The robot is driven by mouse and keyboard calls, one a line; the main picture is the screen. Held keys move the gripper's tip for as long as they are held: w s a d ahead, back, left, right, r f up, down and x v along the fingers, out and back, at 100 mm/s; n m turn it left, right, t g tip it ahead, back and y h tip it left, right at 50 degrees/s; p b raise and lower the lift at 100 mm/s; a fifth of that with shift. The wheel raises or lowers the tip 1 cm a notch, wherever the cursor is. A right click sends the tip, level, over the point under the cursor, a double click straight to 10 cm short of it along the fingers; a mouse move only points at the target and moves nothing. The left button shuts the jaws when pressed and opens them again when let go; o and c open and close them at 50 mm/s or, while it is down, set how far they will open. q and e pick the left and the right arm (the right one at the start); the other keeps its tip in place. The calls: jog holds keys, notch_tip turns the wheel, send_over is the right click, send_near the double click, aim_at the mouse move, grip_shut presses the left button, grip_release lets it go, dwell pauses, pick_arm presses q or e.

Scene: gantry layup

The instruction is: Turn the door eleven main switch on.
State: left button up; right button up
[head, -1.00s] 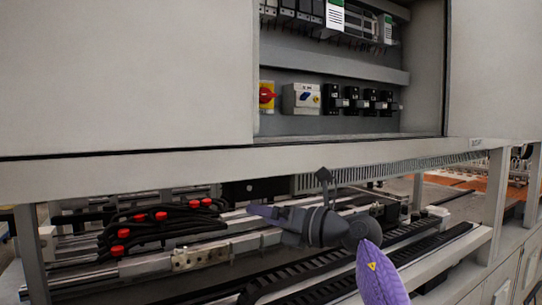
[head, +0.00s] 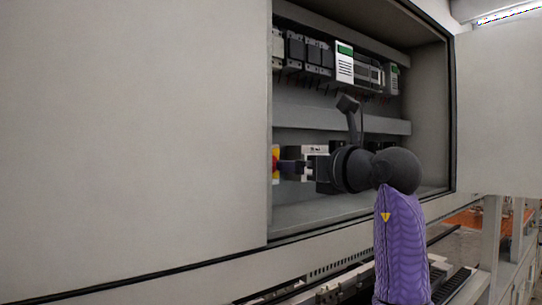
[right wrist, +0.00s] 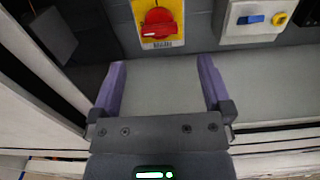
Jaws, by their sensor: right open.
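The main switch is a red rotary knob on a yellow plate (right wrist: 158,22), at the top of the right wrist view. In the head view a strip of its yellow plate (head: 276,160) shows at the left edge of the cabinet opening. My left gripper is not in view.
A grey box with a blue switch and yellow knob (right wrist: 255,20) sits right of the main switch. A sliding door panel (head: 140,120) borders the opening on the left. Rail modules (head: 310,55) line the upper shelf.

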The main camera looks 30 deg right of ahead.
jog(key=w+p, duration=0.4)
jog(key=w, duration=0.3)
jog(key=shift+a, duration=0.35)
jog(key=shift+w, duration=0.1)
jog(key=shift+c, duration=0.3)
jog(key=shift+w, duration=0.1)
jog(key=c, duration=1.1)
jog(key=shift+c, duration=0.2)
